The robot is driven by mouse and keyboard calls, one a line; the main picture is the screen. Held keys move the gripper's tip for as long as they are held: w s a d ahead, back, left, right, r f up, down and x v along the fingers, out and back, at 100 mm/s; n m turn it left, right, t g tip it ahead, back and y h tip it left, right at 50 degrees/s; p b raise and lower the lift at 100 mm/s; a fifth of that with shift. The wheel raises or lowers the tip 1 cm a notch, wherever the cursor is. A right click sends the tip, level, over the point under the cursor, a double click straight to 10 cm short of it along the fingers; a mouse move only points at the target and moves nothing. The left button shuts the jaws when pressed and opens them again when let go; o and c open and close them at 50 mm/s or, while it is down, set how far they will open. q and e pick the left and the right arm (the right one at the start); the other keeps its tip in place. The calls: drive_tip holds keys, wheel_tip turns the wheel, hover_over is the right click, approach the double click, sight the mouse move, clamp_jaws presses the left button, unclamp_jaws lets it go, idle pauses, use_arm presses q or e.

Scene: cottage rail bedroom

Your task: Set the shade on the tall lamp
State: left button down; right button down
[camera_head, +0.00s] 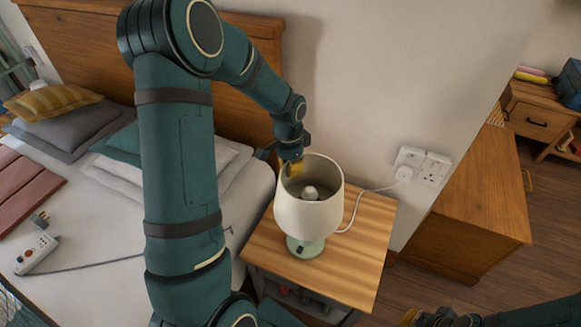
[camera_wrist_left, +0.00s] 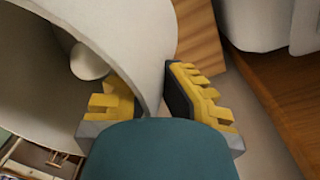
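The cream lampshade (camera_head: 309,216) is upright around the lamp's white bulb (camera_head: 310,193), above the pale green lamp base (camera_head: 305,247) on the wooden nightstand. I cannot tell whether the shade rests on its fitting. My left gripper (camera_head: 293,168) is at the shade's far rim. In the left wrist view, the fingers of that gripper (camera_wrist_left: 155,98) straddle the shade wall (camera_wrist_left: 135,45), one inside and one outside, with a gap visible between them. The bulb (camera_wrist_left: 88,62) shows inside the shade. My right gripper (camera_head: 440,318) is partly cut off at the bottom edge, away from the lamp.
The nightstand (camera_head: 357,240) has bare wood right of the lamp. A white cable runs to a wall socket (camera_head: 422,166). The bed (camera_head: 95,240) at left holds pillows and a power strip (camera_head: 36,252). A wooden cabinet (camera_head: 475,210) stands at right.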

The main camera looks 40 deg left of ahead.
use_arm(q)
drive_tip(key=c, duration=1.1)
unclamp_jaws()
drive_tip(key=shift+o, duration=0.2)
wheel_tip(320, 180, up, 12)
drive_tip(key=shift+a, duration=0.4)
drive_tip(key=shift+w, duration=0.1)
